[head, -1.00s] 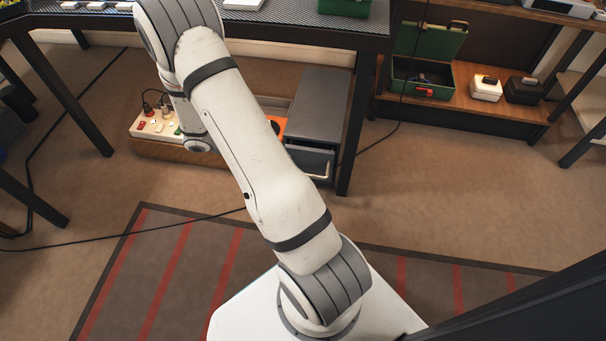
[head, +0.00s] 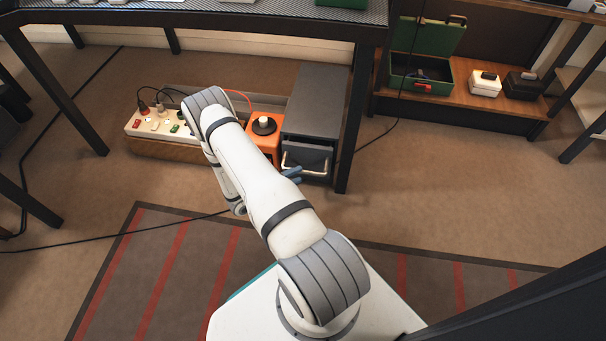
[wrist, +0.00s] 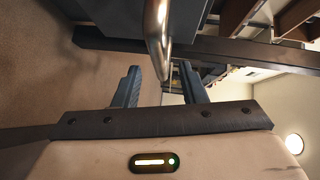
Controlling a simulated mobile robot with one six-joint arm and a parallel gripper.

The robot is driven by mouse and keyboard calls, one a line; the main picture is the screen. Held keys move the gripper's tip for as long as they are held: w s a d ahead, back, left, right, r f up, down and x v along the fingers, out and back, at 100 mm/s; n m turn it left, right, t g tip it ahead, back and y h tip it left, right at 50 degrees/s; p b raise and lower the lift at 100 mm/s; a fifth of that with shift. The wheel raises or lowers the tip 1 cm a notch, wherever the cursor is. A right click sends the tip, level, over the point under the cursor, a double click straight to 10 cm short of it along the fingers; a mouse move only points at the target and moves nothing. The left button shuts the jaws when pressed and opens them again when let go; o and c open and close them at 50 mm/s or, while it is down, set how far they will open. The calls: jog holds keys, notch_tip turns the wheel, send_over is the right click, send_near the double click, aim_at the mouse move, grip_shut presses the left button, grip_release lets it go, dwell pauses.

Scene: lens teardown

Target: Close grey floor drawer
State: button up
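The grey floor cabinet (head: 317,98) stands under the workbench in the head view. Its drawer front (head: 316,158) faces me and carries a pale metal handle (head: 318,171). The drawer looks slightly out, but how far I cannot tell. The handle (wrist: 156,28) shows as a shiny bar ahead, in line with the gap. Contact cannot be told.
An orange box with a black knob (head: 264,128) stands just left of the cabinet, beside a socket strip (head: 158,122). A dark table leg (head: 354,130) is close on the right. A cable crosses the floor. The carpet in front is clear.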

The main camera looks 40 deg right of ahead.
aim_at(305, 172)
jog(key=shift+s+d+f+b, duration=0.15)
jog(key=shift+d+b, duration=0.15)
jog(key=shift+d, duration=0.8)
jog(key=shift+s+d+f+b, duration=0.1)
jog(key=shift+d+b, duration=0.15)
jog(key=shift+d, duration=0.8)
jog(key=shift+c, duration=0.4)
grip_shut()
